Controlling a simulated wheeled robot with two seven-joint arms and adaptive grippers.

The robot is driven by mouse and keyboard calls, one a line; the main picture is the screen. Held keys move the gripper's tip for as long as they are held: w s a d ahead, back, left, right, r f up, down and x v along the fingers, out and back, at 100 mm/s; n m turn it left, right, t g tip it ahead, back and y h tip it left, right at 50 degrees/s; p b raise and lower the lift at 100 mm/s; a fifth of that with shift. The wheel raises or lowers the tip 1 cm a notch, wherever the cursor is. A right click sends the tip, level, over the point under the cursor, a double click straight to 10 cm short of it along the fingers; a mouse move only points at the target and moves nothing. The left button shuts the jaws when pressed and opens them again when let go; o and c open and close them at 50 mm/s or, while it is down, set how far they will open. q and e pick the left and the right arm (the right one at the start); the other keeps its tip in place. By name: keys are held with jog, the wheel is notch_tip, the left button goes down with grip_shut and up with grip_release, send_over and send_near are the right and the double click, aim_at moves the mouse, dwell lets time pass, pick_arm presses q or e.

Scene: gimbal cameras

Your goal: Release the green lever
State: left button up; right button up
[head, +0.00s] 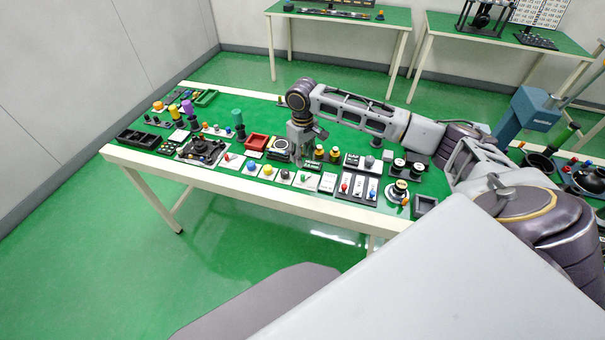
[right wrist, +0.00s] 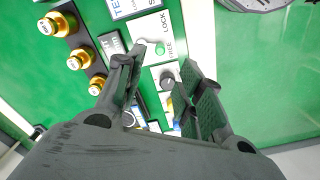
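The green lever (right wrist: 159,48) sits on a white plate marked LOCK and FREE (right wrist: 174,25) in the right wrist view. In the head view, a small green tip (head: 305,176) on a white plate at the table's front edge seems to be the same lever. My right gripper (head: 298,158) is over the table just behind that plate, pointing down. In the right wrist view its two fingers (right wrist: 160,72) are spread with a gap between them. The lever shows beyond this gap, apart from the fingers. My left gripper is out of view.
Gold-topped buttons (right wrist: 79,58) stand beside the gripper. A black dial (right wrist: 167,80) shows between the fingers. The green table (head: 225,170) is crowded with switches and knobs, including a red tray (head: 257,141) and a three-lever panel (head: 358,187). The floor in front is clear.

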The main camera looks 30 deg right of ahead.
aim_at(303, 175)
notch_tip(303, 175, down, 8)
jog(key=shift+r, duration=0.1)
jog(key=shift+f, duration=0.95)
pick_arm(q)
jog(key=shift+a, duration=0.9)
pick_arm(e)
grip_shut()
